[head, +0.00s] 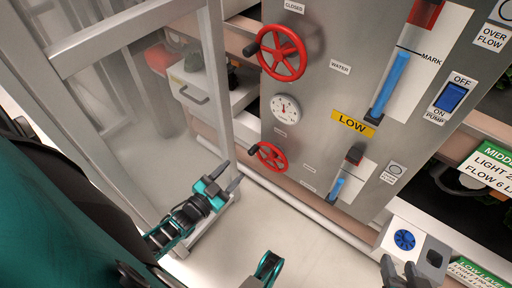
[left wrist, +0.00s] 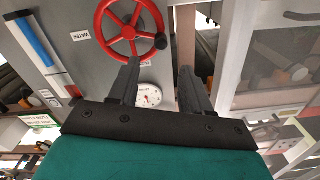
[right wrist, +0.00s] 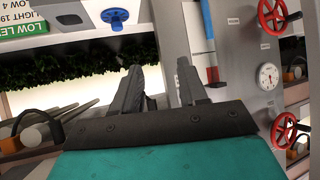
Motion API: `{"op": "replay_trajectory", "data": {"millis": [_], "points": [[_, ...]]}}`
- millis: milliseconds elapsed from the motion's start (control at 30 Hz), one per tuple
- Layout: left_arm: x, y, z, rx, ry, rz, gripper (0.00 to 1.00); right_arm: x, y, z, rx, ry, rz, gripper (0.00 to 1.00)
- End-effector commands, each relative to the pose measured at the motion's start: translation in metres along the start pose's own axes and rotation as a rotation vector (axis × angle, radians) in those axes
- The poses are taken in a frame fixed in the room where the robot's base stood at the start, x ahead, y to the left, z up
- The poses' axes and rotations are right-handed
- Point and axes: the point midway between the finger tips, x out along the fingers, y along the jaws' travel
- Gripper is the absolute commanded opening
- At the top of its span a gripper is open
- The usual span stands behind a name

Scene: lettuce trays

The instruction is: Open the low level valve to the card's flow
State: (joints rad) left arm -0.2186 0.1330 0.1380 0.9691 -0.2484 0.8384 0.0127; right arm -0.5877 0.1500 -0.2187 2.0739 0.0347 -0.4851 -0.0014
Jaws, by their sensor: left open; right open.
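The lower red valve wheel (head: 270,156) is on the grey panel, below the gauge and left of the low flow tube (head: 337,188). Its black knob points left in the head view. It shows large in the left wrist view (left wrist: 130,57) and at the top of the right wrist view (right wrist: 265,18). My left gripper (head: 230,174) is open and empty, below and left of that wheel, apart from it. My right gripper (head: 403,268) is open and empty near the panel's lower right. The low level card (right wrist: 40,28) is partly cut off; "LIGHT 19" and "LOW 4" show.
An upper red wheel (head: 281,52), a gauge (head: 286,108), a yellow LOW label (head: 353,125) and a blue pump switch (head: 451,97) are on the panel. A white frame (head: 218,80) stands close left of the panel. A blue dial (head: 404,240) sits near my right gripper.

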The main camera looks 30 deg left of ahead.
Motion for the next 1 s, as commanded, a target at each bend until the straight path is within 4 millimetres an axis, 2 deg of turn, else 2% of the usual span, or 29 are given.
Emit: {"op": "replay_trajectory", "data": {"millis": [167, 267, 600, 733, 1000], "points": [[0.007, 0.0, 0.003, 0.0, 0.012, -0.002, 0.48, 0.002, 0.001, 0.003, -0.002, 0.0, -0.001, 0.43], [0.02, 0.0, 0.002, 0.0, 0.014, -0.003, 0.48, 0.003, 0.001, 0.005, -0.003, -0.001, -0.001, 0.43], [0.09, 0.0, 0.003, 0.0, 0.013, -0.003, 0.48, 0.01, -0.001, 0.013, -0.002, -0.005, -0.009, 0.43], [0.11, 0.0, 0.003, 0.0, 0.011, -0.003, 0.48, 0.013, -0.003, 0.016, 0.003, -0.01, -0.013, 0.43], [0.129, 0.0, 0.001, 0.0, 0.008, -0.002, 0.48, 0.014, -0.008, 0.01, 0.015, 0.004, -0.02, 0.43]]}}
